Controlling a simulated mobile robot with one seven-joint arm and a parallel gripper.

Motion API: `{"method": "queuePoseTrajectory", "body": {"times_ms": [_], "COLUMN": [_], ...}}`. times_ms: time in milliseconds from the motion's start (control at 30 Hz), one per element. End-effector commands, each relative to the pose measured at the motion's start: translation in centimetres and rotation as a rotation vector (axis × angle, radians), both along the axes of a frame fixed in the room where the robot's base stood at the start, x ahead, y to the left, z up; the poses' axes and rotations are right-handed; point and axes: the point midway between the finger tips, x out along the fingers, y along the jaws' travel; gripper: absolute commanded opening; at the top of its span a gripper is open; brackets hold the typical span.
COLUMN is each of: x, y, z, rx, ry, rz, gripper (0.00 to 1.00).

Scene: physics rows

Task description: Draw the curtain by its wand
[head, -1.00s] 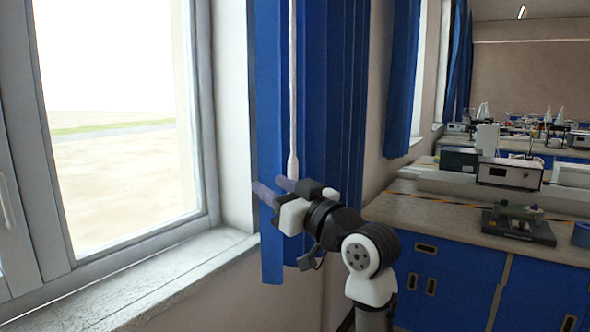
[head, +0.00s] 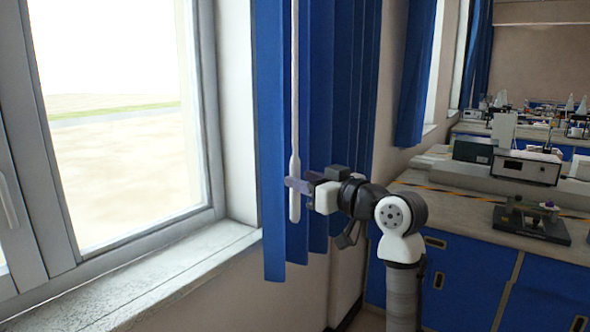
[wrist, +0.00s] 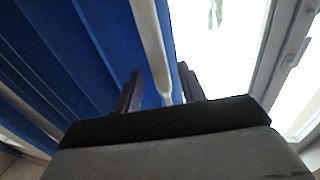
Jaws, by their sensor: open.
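The blue curtain (head: 325,110) hangs gathered in folds at the right side of the window. Its white wand (head: 295,90) hangs straight down in front of it and ends in a thicker handle (head: 295,205). My gripper (head: 291,185) is at the height of this handle, its fingers reaching left to it. In the wrist view the wand (wrist: 151,45) runs down between the two open fingers (wrist: 160,92), apart from at least the left one. The curtain (wrist: 85,50) lies to the left there. Whether the right finger touches the wand is unclear.
The window (head: 120,120) and its pale sill (head: 150,270) are on the left. A lab bench (head: 440,195) with blue cabinets and instruments stands to the right. Another blue curtain (head: 417,80) hangs farther back.

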Motion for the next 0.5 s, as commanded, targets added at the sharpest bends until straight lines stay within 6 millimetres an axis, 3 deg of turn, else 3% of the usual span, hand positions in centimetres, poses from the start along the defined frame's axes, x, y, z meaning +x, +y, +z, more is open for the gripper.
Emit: {"method": "queuePoseTrajectory", "body": {"times_ms": [200, 500], "x": [2.0, 2.5], "y": [1.8, 2.3], "z": [0.1, 0.0], "rx": [0.001, 0.001], "ry": [0.001, -0.001], "rz": [0.000, 0.000], "gripper": [0.40, 0.40]}}
